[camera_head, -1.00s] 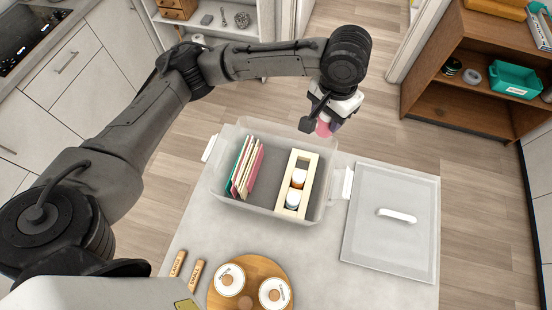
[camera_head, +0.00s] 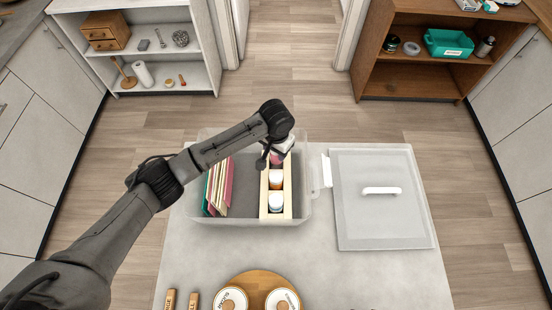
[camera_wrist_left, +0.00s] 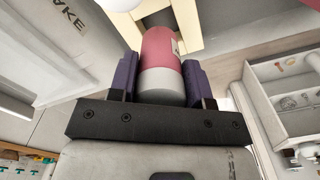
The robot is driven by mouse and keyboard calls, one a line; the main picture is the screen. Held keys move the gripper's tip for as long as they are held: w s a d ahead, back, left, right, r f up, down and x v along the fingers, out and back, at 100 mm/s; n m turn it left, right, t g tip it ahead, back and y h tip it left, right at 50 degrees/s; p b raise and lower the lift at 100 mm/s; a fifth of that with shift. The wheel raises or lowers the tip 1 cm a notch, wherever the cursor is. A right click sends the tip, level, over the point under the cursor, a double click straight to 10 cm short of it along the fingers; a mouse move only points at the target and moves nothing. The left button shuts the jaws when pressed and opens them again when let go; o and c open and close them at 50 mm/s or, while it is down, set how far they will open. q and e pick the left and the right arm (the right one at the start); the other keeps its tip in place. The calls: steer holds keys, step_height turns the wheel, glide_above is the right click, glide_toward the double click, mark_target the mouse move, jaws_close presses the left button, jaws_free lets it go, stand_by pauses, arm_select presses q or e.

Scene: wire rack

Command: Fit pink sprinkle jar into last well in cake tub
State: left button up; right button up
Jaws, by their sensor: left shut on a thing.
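The pink sprinkle jar (camera_wrist_left: 160,50), with a white end, is held between the two dark fingers of my left gripper (camera_wrist_left: 162,80), which is shut on it. In the head view my left gripper (camera_head: 277,156) is over the back end of the cream insert (camera_head: 264,205), and only a little pink of the jar shows. In the wrist view the jar's far end is at the insert's opening; I cannot tell whether it has entered the well. My right gripper is out of view.
Upright coloured cards (camera_head: 218,187) stand in the tub's left side. The tub's lid (camera_head: 382,215) lies to the right on the table. A round wooden board (camera_head: 257,283) with white-topped tubs is at the front. Bare table lies between board and tub.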

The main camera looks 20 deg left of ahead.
mark_target(276, 158)
arm_select(q)
steer(key=shift+f, duration=2.4)
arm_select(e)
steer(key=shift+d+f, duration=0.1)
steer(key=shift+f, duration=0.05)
arm_select(q)
steer(key=shift+f, duration=0.1)
steer(key=o, duration=0.9)
steer(key=shift+r, duration=0.2)
step_height(276, 158, up, 10)
steer(key=shift+r, duration=0.25)
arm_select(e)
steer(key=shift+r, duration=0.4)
arm_select(q)
steer(key=shift+r, duration=0.7)
